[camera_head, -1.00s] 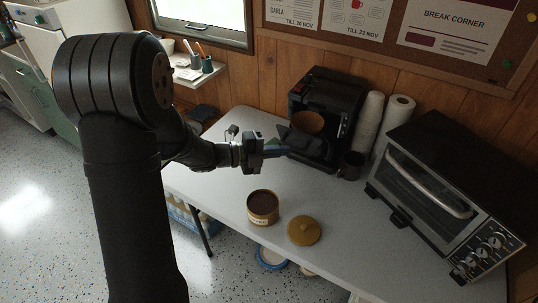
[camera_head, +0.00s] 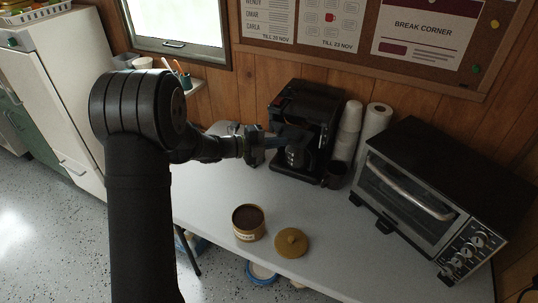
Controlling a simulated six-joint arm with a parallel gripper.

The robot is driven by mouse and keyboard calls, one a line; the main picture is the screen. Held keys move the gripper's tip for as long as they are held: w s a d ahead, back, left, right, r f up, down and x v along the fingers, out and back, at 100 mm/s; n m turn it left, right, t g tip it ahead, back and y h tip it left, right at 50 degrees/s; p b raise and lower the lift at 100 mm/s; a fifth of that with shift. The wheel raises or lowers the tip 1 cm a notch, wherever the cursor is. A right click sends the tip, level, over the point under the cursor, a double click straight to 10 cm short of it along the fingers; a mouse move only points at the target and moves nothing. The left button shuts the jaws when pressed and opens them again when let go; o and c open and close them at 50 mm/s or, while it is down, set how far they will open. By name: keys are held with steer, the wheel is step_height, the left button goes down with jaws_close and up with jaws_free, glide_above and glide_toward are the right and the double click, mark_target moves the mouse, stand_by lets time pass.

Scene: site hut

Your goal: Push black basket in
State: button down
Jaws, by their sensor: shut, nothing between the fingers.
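The black coffee maker (camera_head: 318,102) stands at the back of the table, against the wood wall. The black basket is hard to tell apart from the dark machine body; its brown filter, seen before, no longer shows. My gripper (camera_head: 280,143) is shut and empty, reaching from the left with its fingers at the machine's front. I cannot tell whether the fingertips touch the basket. A dark jug-like shape (camera_head: 295,157) shows just below and right of the fingers.
A tin of brown grounds (camera_head: 248,222) stands open on the table (camera_head: 205,205), with its mustard lid (camera_head: 291,242) beside it. White cups (camera_head: 347,131), a paper roll (camera_head: 372,130) and a toaster oven (camera_head: 425,195) stand to the right. The table's left part is clear.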

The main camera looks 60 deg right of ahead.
mark_target(295, 132)
steer(key=d, duration=0.4)
steer(key=shift+r, duration=0.1)
steer(key=shift+d, duration=0.1)
steer(key=shift+r, duration=0.1)
steer(key=s+a+v, duration=0.2)
steer(key=v, duration=1.1)
steer(key=shift+a, duration=0.2)
steer(key=shift+s, duration=0.15)
